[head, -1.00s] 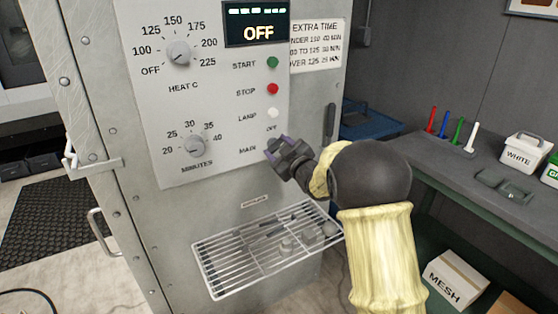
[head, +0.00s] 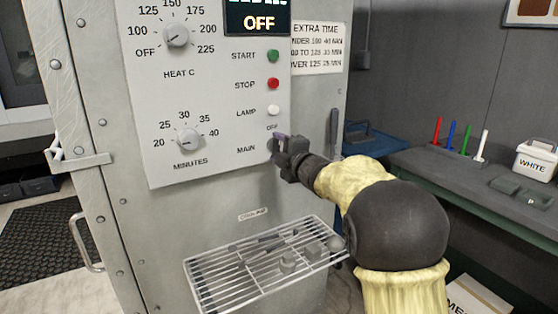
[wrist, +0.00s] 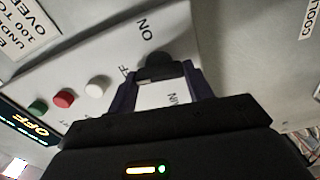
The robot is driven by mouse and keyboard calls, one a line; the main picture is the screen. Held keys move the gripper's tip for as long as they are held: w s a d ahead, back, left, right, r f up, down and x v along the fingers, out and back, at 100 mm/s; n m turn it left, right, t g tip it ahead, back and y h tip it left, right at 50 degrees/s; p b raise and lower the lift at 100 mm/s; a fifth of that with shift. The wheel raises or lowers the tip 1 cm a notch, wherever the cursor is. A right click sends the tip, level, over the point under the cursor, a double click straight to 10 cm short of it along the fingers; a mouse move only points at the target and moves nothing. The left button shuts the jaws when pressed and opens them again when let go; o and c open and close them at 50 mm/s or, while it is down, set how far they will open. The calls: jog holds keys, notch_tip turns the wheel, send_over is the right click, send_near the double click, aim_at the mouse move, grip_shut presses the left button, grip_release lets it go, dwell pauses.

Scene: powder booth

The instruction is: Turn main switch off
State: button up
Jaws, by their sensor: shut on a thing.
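The main switch is a dark knob (wrist: 160,68) at the lower right of the oven's control panel (head: 215,110), by the labels MAIN, OFF and ON. In the wrist view my gripper (wrist: 160,84) has one finger on each side of the knob and is shut on it. In the head view my gripper (head: 279,150) covers most of the switch, so I cannot tell which way it points. The display (head: 257,22) above reads OFF and is lit.
Above the switch are the white lamp (head: 273,110), red stop button (head: 273,84) and green start button (head: 273,56). A wire rack (head: 205,283) with small grey parts juts out below. A workbench (head: 440,172) stands at the right.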

jog(key=shift+f+n+b, duration=0.2)
jog(key=shift+n+b, duration=0.35)
jog(key=shift+n, duration=0.05)
jog(key=o, duration=1)
jog(key=shift+s+r, duration=0.1)
jog(key=shift+r, duration=0.05)
jog(key=shift+s, duration=0.1)
jog(key=v, duration=1.7)
jog(key=shift+d+b, duration=0.2)
jog(key=shift+b, duration=0.15)
